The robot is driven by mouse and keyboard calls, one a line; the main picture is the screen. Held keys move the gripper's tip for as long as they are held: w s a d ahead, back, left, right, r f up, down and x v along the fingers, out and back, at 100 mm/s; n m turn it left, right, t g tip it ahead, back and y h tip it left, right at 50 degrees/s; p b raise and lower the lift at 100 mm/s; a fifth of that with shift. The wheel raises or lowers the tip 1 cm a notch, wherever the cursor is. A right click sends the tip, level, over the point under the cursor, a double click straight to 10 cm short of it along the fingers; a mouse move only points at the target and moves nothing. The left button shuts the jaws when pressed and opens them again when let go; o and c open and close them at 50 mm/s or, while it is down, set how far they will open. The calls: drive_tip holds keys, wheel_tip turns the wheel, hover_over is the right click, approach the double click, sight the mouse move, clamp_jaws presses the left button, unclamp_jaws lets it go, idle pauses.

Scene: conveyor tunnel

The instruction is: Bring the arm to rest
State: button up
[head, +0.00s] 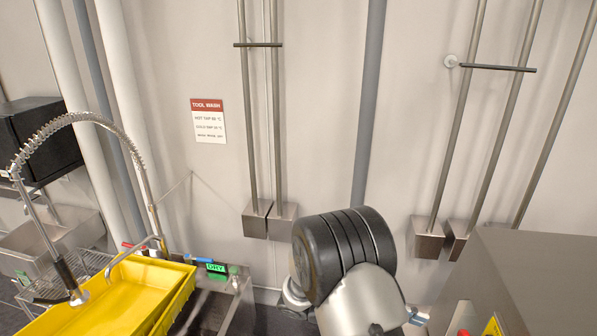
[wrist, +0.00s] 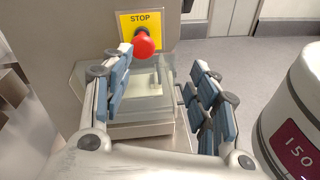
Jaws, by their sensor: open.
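My gripper (wrist: 160,112) is open in the wrist view, with its two padded fingers spread apart and nothing between them. Behind the fingers is a metal post or panel with a red mushroom button (wrist: 144,44) under a yellow STOP sign (wrist: 140,21). A pale box-like part with a clear cover (wrist: 145,98) shows between the fingers, apart from them as far as I can tell. In the head view my arm (head: 345,255) rises at the bottom centre; my gripper is not visible there.
A yellow tub (head: 125,300) and a sprung tap (head: 85,118) stand at the left in the head view. A steel cabinet (head: 530,270) stands close at the right. A white drum (wrist: 295,105) marked 150 is at the right in the wrist view. Grey floor (wrist: 245,70) lies between.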

drive_tip(key=s+a+m+t+y+b, duration=0.4)
drive_tip(key=s+a+m+y+b, duration=0.1)
drive_tip(key=s+y+b, duration=0.1)
drive_tip(key=s+a+m+t+y+b, duration=0.5)
drive_tip(key=s+y+b, duration=0.1)
drive_tip(key=s+y, duration=0.3)
drive_tip(key=shift+s+a+r+m+t, duration=0.3)
drive_tip(key=shift+s+m, duration=0.1)
drive_tip(key=shift+s, duration=0.05)
